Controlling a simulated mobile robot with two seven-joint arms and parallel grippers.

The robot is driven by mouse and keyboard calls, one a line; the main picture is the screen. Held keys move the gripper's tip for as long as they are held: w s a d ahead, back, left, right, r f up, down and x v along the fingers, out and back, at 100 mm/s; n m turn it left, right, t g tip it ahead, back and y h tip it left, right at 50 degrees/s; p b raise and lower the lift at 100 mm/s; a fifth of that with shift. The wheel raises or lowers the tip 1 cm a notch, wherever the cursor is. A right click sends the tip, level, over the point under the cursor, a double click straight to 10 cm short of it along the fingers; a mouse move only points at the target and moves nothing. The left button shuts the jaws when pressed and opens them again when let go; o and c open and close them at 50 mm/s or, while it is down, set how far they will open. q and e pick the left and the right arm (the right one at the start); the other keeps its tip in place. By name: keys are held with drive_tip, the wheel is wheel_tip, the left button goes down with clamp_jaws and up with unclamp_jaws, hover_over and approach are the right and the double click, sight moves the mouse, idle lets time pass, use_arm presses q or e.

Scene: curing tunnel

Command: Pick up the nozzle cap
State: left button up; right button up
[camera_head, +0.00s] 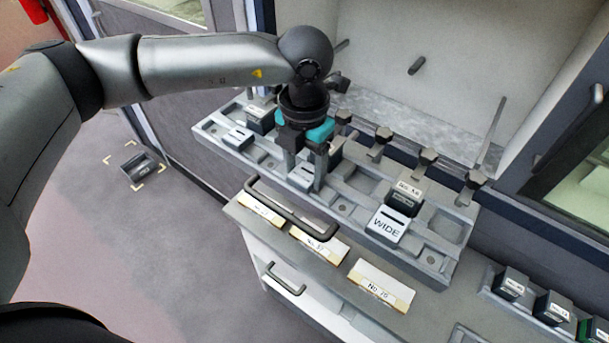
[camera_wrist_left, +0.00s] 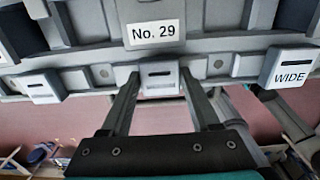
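A nozzle cap with a pale face and dark slot (camera_wrist_left: 160,76) sits in the grey rack, between my left gripper's fingertips in the left wrist view. In the head view this cap (camera_head: 301,178) is partly covered by the fingers. My left gripper (camera_head: 305,183) points down at the rack's front row; it also shows in the left wrist view (camera_wrist_left: 160,84). Its fingers are open, one on each side of the cap, with a small gap visible. A cap marked WIDE (camera_head: 386,225) sits further right, also in the left wrist view (camera_wrist_left: 290,68).
The grey rack (camera_head: 345,205) has several slots, some empty, and another slotted cap (camera_head: 238,137) at left. Knobbed levers (camera_head: 428,157) line its back. A drawer handle (camera_head: 290,207) and label cards (camera_head: 381,284) are in front. A dark item (camera_head: 138,164) lies on the floor.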

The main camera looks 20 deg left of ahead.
use_arm(q)
drive_tip(key=c, duration=0.9)
drive_tip(key=shift+r, duration=0.15)
